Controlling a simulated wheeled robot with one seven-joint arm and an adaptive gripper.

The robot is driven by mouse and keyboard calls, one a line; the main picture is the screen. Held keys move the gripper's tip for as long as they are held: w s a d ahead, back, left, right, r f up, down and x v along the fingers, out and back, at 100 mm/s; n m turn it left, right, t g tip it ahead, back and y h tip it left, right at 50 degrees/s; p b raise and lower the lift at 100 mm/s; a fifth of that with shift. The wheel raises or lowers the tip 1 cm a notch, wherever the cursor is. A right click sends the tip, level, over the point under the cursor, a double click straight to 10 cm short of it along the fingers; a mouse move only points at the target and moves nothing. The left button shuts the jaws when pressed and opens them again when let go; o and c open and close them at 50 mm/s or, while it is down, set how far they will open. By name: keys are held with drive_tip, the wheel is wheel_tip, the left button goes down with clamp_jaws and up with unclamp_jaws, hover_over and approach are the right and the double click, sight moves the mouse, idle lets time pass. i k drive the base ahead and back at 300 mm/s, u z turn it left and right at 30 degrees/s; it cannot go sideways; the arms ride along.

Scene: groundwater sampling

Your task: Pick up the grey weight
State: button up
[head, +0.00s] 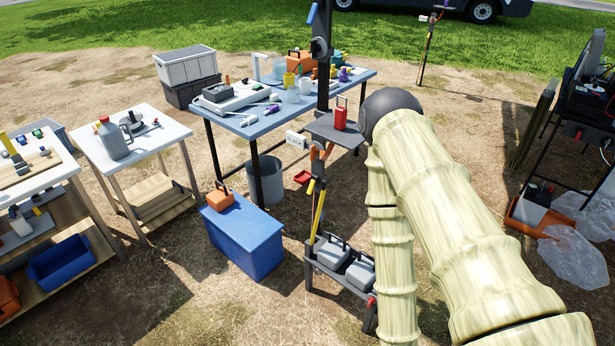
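Two grey blocks with dark handles look like grey weights. They sit side by side in a low dark rack (321,266) at the lower middle of the head view. The left grey weight (333,254) is slightly farther back, and the right grey weight (361,273) is closer to my arm. I cannot tell which of them the task names. My pale, banded arm fills the right middle of the view and passes just right of the rack. My gripper does not show, so its state and anything in it are hidden.
A blue chest (243,240) with an orange box (220,199) on it stands left of the rack. A blue table (262,122) with tools is behind. A small grey shelf (335,132) holds a red object (341,113). Dry ground (165,270) is clear at front left.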

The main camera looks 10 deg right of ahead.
sight(336, 251)
drive_tip(key=z, duration=2.2)
drive_tip(key=i, duration=1.25)
drive_tip(key=u, duration=2.85)
